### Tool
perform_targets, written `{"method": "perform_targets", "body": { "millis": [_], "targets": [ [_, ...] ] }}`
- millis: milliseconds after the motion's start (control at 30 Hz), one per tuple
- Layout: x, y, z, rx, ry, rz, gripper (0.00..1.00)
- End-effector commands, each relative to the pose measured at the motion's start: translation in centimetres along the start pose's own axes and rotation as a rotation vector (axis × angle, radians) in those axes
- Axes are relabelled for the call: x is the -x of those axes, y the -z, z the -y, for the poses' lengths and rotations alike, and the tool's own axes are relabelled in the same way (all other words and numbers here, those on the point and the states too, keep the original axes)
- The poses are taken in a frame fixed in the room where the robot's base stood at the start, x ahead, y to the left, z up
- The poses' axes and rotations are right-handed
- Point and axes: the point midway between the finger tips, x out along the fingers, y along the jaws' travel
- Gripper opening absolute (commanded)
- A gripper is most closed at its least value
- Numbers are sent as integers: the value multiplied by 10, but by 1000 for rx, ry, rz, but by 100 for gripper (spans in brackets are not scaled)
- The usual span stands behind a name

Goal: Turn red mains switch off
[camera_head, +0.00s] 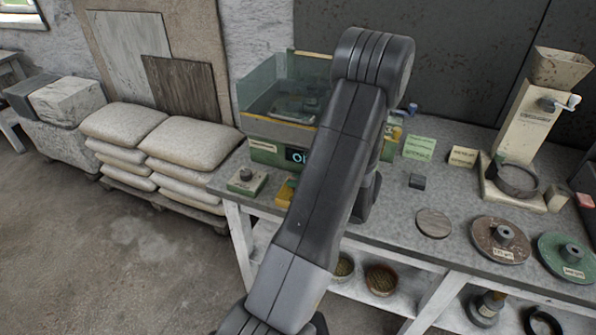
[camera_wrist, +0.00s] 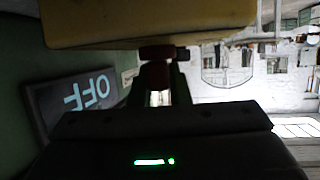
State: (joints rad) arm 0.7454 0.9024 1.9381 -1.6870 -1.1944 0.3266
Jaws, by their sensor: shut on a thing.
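The red mains switch (camera_wrist: 155,72) shows in the wrist view as a small red piece just under a yellow housing (camera_wrist: 150,30). My gripper (camera_wrist: 158,88) is shut on the red piece; its fingers lie close on either side of it. A display (camera_wrist: 75,100) beside them reads OFF, turned over in this view. In the head view my arm hides the gripper, the switch and part of the display (camera_head: 297,156) on the green-based machine (camera_head: 262,150).
The machine has a glass-walled box (camera_head: 265,95) on top. A green block with a knob (camera_head: 246,181) stands at the bench's left end.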

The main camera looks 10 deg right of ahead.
Motion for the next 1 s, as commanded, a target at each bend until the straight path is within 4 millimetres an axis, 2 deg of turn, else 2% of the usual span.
{"method": "perform_targets", "body": {
  "millis": [33,400,900,933,1000],
  "targets": [
    [2,4,-1,11,26,-2,0],
    [0,2,-1,63,147,-1,0],
    [0,1,0,70,160,-2,0],
    [0,2,0,70,160,-2,22],
    [0,1,0,70,160,-2,36]
  ]
}}
